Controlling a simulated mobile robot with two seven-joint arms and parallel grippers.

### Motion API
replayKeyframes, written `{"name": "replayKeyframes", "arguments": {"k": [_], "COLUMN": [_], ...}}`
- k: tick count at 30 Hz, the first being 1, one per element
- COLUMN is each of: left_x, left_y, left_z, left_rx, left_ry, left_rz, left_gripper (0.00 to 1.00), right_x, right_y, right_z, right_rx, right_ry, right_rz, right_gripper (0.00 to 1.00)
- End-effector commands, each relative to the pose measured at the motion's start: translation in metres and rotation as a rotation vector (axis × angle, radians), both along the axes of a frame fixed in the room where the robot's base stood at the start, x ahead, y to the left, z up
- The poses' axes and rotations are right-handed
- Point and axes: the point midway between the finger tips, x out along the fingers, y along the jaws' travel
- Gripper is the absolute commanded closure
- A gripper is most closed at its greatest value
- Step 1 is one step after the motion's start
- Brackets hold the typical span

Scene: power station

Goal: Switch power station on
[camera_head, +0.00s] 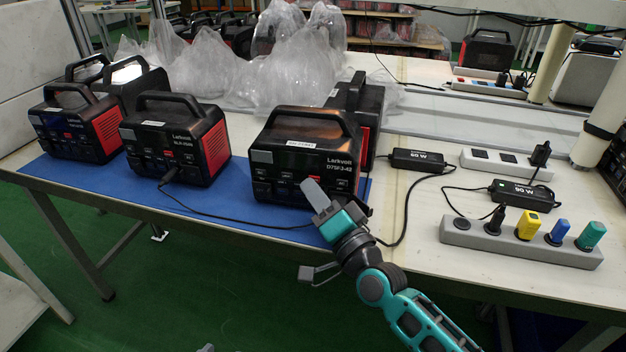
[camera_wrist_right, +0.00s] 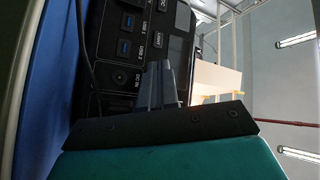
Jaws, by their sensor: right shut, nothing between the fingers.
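The nearest power station (camera_head: 300,158), black with red sides and marked Larkvott, stands at the right end of the blue mat. A second power station (camera_head: 172,140) stands in the middle of the mat, and a third (camera_head: 75,125) at the left. My right gripper (camera_head: 317,194) is shut and empty, with its fingertips at the lower front panel of the nearest one; contact cannot be told. In the right wrist view its fingers (camera_wrist_right: 158,82) point at the panel (camera_wrist_right: 125,45) with USB and DC ports. The fingers hide part of the panel.
A grey power strip (camera_head: 520,243) with plugs and coloured adapters lies right of the gripper. A cable runs across the blue mat (camera_head: 230,205). Clear plastic bags (camera_head: 290,60) are piled behind the stations.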

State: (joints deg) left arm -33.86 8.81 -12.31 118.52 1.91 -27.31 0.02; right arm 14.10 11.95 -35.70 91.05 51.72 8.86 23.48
Motion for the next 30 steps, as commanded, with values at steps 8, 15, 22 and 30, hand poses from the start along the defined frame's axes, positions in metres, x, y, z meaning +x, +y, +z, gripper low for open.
{"name": "replayKeyframes", "arguments": {"k": [8, 15, 22, 30], "left_x": [0.0, 0.0, 0.0, -0.001], "left_y": [-0.001, -0.001, -0.001, -0.001], "left_z": [-0.001, -0.001, 0.005, 0.01], "left_rx": [-0.004, -0.007, -0.006, -0.005], "left_ry": [0.0, 0.001, 0.002, 0.003], "left_rz": [0.003, 0.004, 0.004, 0.004], "left_gripper": [0.54, 0.54, 0.54, 0.54], "right_x": [0.004, 0.004, -0.003, -0.015], "right_y": [-0.002, -0.002, 0.001, 0.004], "right_z": [0.002, 0.003, 0.004, 0.002], "right_rx": [0.0, 0.0, 0.001, 0.0], "right_ry": [-0.006, -0.007, -0.005, -0.004], "right_rz": [-0.005, -0.004, -0.003, -0.003], "right_gripper": [1.0, 1.0, 1.0, 1.0]}}
